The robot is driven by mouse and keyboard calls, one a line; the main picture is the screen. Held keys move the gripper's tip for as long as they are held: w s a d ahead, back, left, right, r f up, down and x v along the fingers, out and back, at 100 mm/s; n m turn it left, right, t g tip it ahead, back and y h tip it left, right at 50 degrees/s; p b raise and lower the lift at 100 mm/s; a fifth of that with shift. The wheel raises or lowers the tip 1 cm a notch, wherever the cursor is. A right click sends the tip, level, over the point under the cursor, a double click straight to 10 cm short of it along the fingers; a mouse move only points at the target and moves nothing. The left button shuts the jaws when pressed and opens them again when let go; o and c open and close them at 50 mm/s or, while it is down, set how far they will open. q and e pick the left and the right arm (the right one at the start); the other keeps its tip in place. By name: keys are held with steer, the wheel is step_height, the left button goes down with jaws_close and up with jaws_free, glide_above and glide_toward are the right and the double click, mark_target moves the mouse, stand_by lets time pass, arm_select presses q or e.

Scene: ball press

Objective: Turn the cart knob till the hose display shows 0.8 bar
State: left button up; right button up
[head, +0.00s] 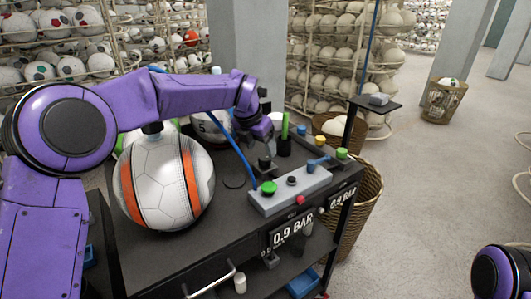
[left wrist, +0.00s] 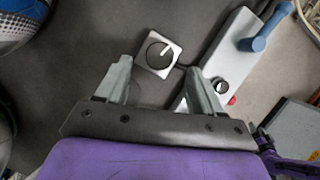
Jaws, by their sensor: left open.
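The cart knob (left wrist: 158,53) shows in the left wrist view as a dark round dial with a white pointer line on a square silver plate. My left gripper (left wrist: 156,68) is open, its fingers on either side below the knob's plate in the picture; I cannot tell how far above the cart top they are. In the head view the left gripper (head: 264,152) hangs over the cart top (head: 235,218), left of the grey valve box, and largely hides the knob. A display (head: 293,233) on the cart's front reads 0.9 BAR. A second display (head: 343,198), farther right, also reads 0.9 BAR. My right gripper is out of view.
A white ball with orange stripes (head: 165,183) stands on the cart's left. The grey valve box (head: 290,189) carries a green cap and a blue lever (head: 318,162). A wicker basket (head: 362,215) stands beside the cart.

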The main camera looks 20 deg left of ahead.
mark_target(264, 157)
arm_select(q)
steer(key=p+x, duration=0.1)
steer(key=x, duration=0.4)
steer(key=shift+r, duration=0.1)
steer(key=c, duration=1.1)
steer(key=shift+o, duration=0.2)
steer(key=shift+n+b, duration=0.3)
steer(key=shift+b, duration=0.5)
steer(key=shift+f+n+b, duration=0.25)
steer(key=shift+n+b, duration=0.25)
steer(key=shift+b, duration=0.45)
steer(key=shift+r+n+y+b, duration=0.2)
steer(key=shift+n+y+b, duration=0.4)
steer(key=shift+n+b, duration=0.3)
steer(key=shift+d+n+y+b, duration=0.1)
steer(key=shift+n+y+b, duration=0.35)
steer(key=shift+n, duration=0.75)
steer(key=shift+r, duration=0.1)
steer(key=o, duration=1.1)
steer(key=shift+s, duration=0.1)
steer(key=shift+c, duration=0.2)
